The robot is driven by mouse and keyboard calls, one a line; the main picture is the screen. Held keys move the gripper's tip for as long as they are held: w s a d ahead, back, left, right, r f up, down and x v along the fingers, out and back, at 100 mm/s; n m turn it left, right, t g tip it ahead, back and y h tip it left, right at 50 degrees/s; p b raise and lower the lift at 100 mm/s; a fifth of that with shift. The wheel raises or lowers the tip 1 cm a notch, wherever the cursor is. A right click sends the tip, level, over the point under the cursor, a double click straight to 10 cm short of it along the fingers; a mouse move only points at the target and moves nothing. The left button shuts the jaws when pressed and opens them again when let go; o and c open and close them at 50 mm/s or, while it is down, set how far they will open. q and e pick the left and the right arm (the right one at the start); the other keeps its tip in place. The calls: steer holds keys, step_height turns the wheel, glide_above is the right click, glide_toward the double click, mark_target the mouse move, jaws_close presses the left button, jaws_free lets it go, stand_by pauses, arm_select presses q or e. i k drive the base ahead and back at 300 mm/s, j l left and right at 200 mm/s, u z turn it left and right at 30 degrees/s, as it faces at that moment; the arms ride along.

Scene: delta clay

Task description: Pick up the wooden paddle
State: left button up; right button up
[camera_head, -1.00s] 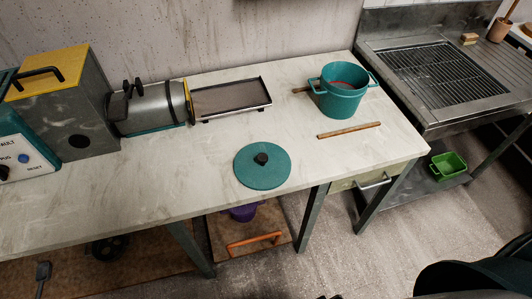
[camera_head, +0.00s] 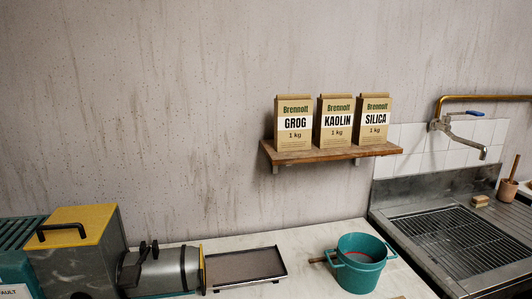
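A short wooden piece (camera_head: 318,260), perhaps the handle of the wooden paddle, sticks out to the left of the teal pot (camera_head: 361,268). The rest of it is hidden by the pot, so I cannot tell its full shape. The teal pot stands on the pale worktop (camera_head: 325,238) and is open at the top, with something reddish inside. At the bottom edge, right of the pot, only a sliver of another wooden thing (camera_head: 399,297) shows. Neither of my grippers is in view.
A metal tray (camera_head: 245,267) and a grey machine (camera_head: 160,272) stand left of the pot. A sink with a grate (camera_head: 450,243) is at the right. A wall shelf (camera_head: 330,154) with several paper bags hangs above the worktop.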

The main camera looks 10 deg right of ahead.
mark_target(518, 156)
steer(key=z, duration=1.85)
